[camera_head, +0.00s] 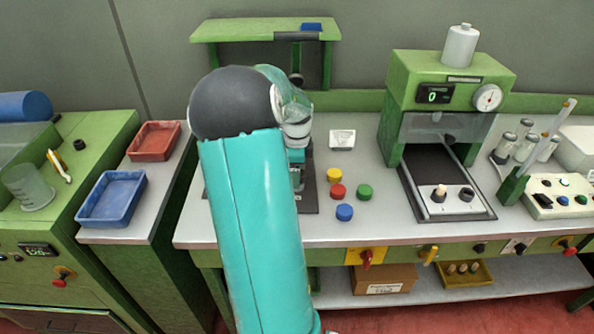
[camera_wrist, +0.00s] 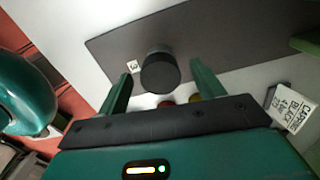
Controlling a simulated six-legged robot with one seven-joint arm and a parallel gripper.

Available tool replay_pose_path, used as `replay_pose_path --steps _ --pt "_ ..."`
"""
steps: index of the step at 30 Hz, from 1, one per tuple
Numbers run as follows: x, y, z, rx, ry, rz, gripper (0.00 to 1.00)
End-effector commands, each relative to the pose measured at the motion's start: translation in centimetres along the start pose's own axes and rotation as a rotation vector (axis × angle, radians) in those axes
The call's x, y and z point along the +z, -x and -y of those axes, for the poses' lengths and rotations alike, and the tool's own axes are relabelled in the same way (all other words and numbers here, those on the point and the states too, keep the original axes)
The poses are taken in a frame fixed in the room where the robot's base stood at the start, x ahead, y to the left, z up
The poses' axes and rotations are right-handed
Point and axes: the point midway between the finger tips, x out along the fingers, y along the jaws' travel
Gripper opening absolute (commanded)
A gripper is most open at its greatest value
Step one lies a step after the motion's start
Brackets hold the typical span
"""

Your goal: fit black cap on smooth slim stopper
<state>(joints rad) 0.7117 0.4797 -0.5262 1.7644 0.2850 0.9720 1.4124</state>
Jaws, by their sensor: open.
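A black cap or short black cylinder (camera_wrist: 160,72) stands on a dark mat (camera_wrist: 225,38) in the wrist view. My gripper (camera_wrist: 161,70) is open, with its two green fingers on either side of the cylinder and a gap on each side. In the head view my gripper (camera_head: 297,172) is low over the bench and my arm hides most of the mat and the cylinder. A small pale cork stopper (camera_head: 440,193) stands on the plate of the green press at right, beside a dark round piece (camera_head: 467,194). I cannot tell whether this stopper is smooth and slim.
Yellow (camera_head: 334,175), red (camera_head: 337,191), green (camera_head: 364,191) and blue (camera_head: 344,212) caps lie right of my arm. The green press (camera_head: 400,85) stands further right. A printed card (camera_wrist: 292,105) lies beside the mat. Blue (camera_head: 112,197) and red (camera_head: 154,141) trays sit at left.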

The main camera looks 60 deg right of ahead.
Motion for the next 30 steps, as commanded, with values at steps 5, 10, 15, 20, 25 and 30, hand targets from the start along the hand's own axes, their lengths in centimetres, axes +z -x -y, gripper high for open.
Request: replay_pose_path --steps 5,10,15,20,25,30 --pt "0.0 0.8 0.0 -0.001 0.0 0.001 0.67" --pt "0.0 3.6 0.1 -0.005 0.001 0.002 0.67" --pt "0.1 7.4 0.1 -0.004 0.001 0.001 0.67" --pt "0.0 10.8 0.1 -0.004 0.001 0.0 0.67" --pt "0.1 13.1 0.1 -0.002 0.001 0.0 0.67" --pt "0.0 13.8 0.0 0.001 0.0 0.0 0.67"
